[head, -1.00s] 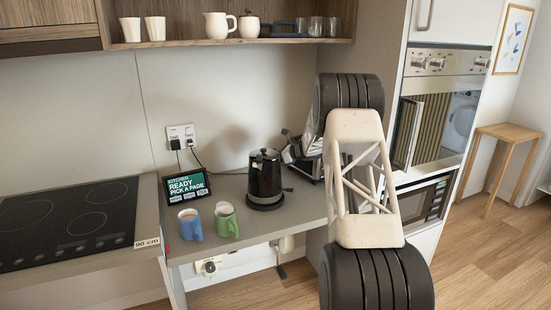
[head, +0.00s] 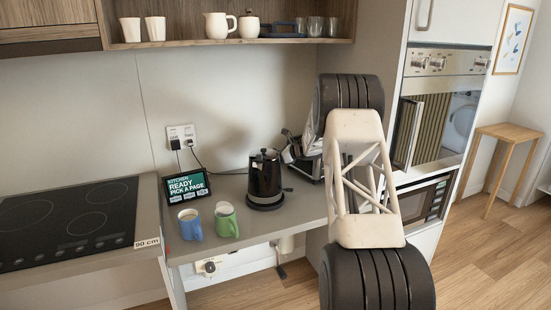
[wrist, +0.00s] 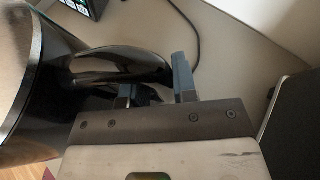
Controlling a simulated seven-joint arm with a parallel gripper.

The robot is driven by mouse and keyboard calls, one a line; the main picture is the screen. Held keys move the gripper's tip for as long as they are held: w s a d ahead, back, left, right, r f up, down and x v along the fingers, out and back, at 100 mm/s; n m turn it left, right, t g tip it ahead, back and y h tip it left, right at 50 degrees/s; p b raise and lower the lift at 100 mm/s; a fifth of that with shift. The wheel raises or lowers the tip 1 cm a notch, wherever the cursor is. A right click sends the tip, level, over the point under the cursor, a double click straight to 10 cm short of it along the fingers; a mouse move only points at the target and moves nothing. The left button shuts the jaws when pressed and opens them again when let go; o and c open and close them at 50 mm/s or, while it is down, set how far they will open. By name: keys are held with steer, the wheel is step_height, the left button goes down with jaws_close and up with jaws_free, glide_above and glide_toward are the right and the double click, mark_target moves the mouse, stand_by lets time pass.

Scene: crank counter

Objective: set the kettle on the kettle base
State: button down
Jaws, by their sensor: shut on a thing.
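The black kettle (head: 264,174) stands upright on the counter, over a dark round base (head: 266,204). I cannot tell whether the kettle is fully seated on it or a hair above. In the wrist view the kettle's shiny body (wrist: 22,75) fills the left side, and its black curved handle (wrist: 115,62) reaches between my fingers. My gripper (wrist: 156,80) is shut on the handle, with one blue-grey finger on each side. In the head view my gripper (head: 290,152) is small and dark at the kettle's right, partly hidden by my arm.
A blue mug (head: 190,225) and a green mug (head: 226,220) stand at the counter's front, left of the kettle. A tablet screen (head: 187,186) stands behind them. A cord runs from the wall socket (head: 182,136). The hob (head: 70,220) is at left.

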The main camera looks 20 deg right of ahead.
steer(key=shift+f, duration=0.5)
stand_by(0.6)
steer(key=c, duration=1.2)
jaws_free()
steer(key=shift+c, duration=0.2)
steer(key=shift+o, duration=0.3)
steer(key=shift+f, duration=0.2)
steer(key=v, duration=1.1)
